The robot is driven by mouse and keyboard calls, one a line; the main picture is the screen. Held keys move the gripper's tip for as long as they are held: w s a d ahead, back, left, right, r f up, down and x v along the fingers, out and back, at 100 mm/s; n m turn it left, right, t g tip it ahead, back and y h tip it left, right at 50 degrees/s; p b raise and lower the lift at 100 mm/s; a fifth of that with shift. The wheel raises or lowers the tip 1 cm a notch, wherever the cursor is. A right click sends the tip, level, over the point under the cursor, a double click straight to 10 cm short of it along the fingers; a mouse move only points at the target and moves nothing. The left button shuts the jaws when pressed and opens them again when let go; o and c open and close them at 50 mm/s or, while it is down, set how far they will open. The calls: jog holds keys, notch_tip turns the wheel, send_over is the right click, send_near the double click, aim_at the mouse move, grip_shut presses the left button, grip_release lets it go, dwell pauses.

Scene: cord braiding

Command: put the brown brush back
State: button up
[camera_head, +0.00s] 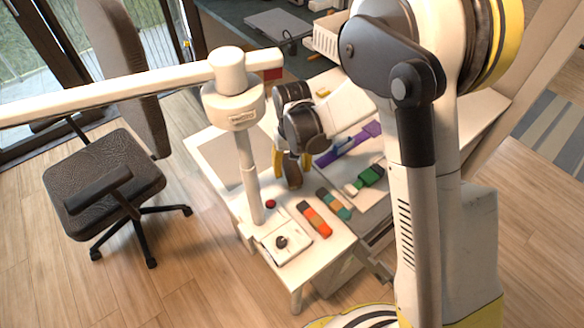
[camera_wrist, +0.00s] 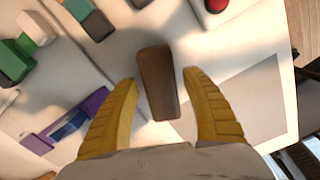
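The brown brush (camera_wrist: 157,82) is a plain dark brown block in the middle of the wrist view, set lengthwise between my fingers. My gripper (camera_wrist: 159,78) has its two yellow fingers apart, with a gap on each side of the brush, so it is not gripped. In the head view my gripper (camera_head: 290,164) is low over the white table, and the brown brush (camera_head: 293,174) shows between and below the fingers. I cannot tell clearly whether the brush's lower end rests on the table.
An orange-and-dark block (camera_head: 314,219), a teal-and-brown block (camera_head: 334,203), a green piece (camera_head: 370,177) and a purple tool (camera_head: 350,144) lie nearby on the table. A white post (camera_head: 247,165) stands left of my gripper, near a red button (camera_head: 270,203). A grey panel (camera_wrist: 245,110) lies right in the wrist view.

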aim_at(292, 168)
notch_tip(292, 168, up, 12)
jog(key=p, duration=0.4)
jog(key=shift+r+p, duration=0.25)
jog(key=shift+p, duration=0.05)
jog(key=s+d+r+m+t, duration=0.1)
jog(key=s+d+r, duration=0.2)
jog(key=d+r, duration=0.15)
jog(key=s+d+r+t, duration=0.2)
jog(key=s+d+r, duration=0.1)
jog(key=r, duration=0.3)
jog(key=s+d+r+m+t, duration=0.1)
jog(key=s+d+r+t, duration=0.3)
jog(key=s+d, duration=0.4)
jog(key=s, duration=0.3)
jog(key=shift+s, duration=0.25)
